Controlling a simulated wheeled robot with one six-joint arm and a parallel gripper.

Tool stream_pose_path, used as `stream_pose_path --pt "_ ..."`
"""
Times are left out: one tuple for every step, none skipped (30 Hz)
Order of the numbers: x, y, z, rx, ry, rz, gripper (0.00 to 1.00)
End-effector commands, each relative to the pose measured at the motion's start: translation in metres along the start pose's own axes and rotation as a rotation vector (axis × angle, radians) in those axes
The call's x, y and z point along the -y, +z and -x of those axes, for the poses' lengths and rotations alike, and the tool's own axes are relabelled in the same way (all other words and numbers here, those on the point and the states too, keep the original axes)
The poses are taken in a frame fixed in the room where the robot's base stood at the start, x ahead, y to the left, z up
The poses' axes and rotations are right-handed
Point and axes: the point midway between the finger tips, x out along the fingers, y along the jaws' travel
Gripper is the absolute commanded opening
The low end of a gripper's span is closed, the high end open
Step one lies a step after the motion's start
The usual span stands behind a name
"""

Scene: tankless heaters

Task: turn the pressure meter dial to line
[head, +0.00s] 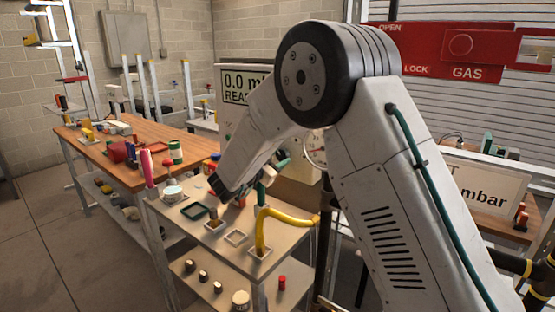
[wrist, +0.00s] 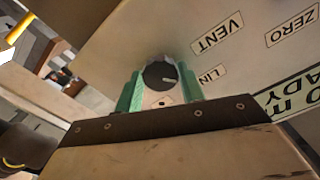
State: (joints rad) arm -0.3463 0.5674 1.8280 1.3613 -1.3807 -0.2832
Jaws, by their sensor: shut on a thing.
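The pressure meter (head: 246,84) is a pale box with a display reading "0.0 m…" in the head view, partly covered by my arm. Its dial (wrist: 158,72) is a round dark knob with a short white mark pointing right in the wrist view, roughly toward the partly covered LINE label (wrist: 209,74). The VENT label (wrist: 217,33) and ZERO label (wrist: 291,27) are farther up and right. My gripper (wrist: 160,90) has a green finger on each side of the dial and is shut on it. In the head view my arm hides the dial.
A wooden workbench (head: 150,148) with loose items is at the left. A red gas panel (head: 440,50) and a "mbar" sign (head: 485,192) are at the right.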

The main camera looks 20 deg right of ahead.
Motion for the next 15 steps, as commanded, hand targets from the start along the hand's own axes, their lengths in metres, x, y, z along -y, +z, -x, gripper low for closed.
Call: stream_pose_path --pt "0.0003 0.0 0.0002 0.0 -0.001 -0.034 0.16" --pt "0.0004 0.0 0.0002 0.0 -0.001 -0.056 0.16" --pt "0.0005 0.0 0.0002 0.0 -0.001 -0.084 0.16" --pt "0.0005 0.0 0.0002 0.0 0.0 -0.104 0.16" --pt "0.0005 0.0 0.0003 0.0 -0.001 -0.122 0.16" --pt "0.0006 0.0 0.0002 0.0 -0.001 -0.147 0.16" --pt "0.0006 0.0 0.0003 0.0 -0.001 -0.163 0.16" --pt "0.0007 0.0 0.0003 0.0 -0.001 -0.178 0.16" --pt "0.0007 0.0 0.0003 0.0 -0.001 -0.197 0.16" --pt "0.0008 0.0 0.0003 0.0 -0.001 -0.21 0.16" --pt "0.0008 0.0 0.0003 0.0 -0.001 -0.221 0.16" --pt "0.0008 0.0 0.0003 0.0 -0.001 -0.236 0.16" --pt "0.0008 0.0 0.0003 0.0 -0.001 -0.244 0.16" --pt "0.0008 0.0 0.0003 0.0 -0.001 -0.253 0.16" --pt "0.0008 0.0 0.0003 0.0 0.0 -0.263 0.16"
